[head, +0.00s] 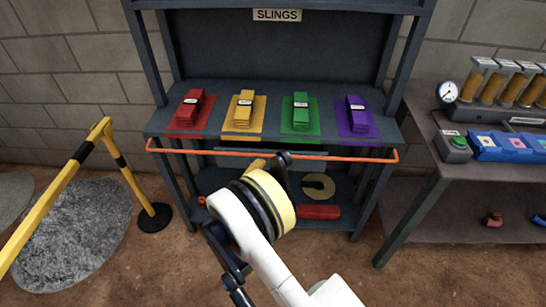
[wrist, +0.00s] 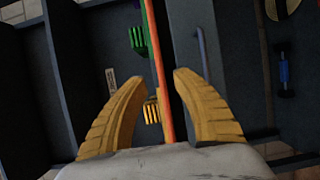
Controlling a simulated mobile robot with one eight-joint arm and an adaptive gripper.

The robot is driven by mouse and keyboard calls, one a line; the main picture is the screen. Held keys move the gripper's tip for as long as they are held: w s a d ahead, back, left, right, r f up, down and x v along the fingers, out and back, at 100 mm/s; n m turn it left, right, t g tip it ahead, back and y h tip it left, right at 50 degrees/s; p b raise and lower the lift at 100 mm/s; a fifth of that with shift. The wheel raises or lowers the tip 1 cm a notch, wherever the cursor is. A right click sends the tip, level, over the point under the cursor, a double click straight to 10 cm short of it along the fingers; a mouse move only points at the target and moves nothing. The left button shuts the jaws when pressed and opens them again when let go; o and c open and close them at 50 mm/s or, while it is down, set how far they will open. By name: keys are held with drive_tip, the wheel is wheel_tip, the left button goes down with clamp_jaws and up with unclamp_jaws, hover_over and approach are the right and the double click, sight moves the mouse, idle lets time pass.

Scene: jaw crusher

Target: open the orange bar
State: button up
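The orange bar (head: 345,157) runs across the front of the slings rack, just below the edge of the upper shelf, with short bent ends at both sides. In the wrist view the orange bar (wrist: 155,45) runs lengthwise through the gap between my two yellow fingers. My gripper (wrist: 160,76) is open, with one finger on each side of the bar in the picture. I cannot tell whether either finger touches it. In the head view my wrist hides most of the gripper, and only a bit of yellow finger shows near the bar's middle.
Red (head: 190,108), yellow (head: 243,109), green (head: 301,110) and purple (head: 357,114) slings lie on the rack's upper shelf. A yellow barrier (head: 70,170) stands at left. A workbench (head: 425,150) with a gauge (head: 447,92) stands at right.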

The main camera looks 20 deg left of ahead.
sight(270, 155)
drive_tip(key=w, duration=0.2)
drive_tip(key=w+b, duration=0.1)
drive_tip(key=w, duration=0.2)
drive_tip(key=w+d+b, duration=0.1)
drive_tip(key=w, duration=0.1)
drive_tip(key=shift+w+f, duration=0.1)
drive_tip(key=shift+w, duration=0.15)
clamp_jaws()
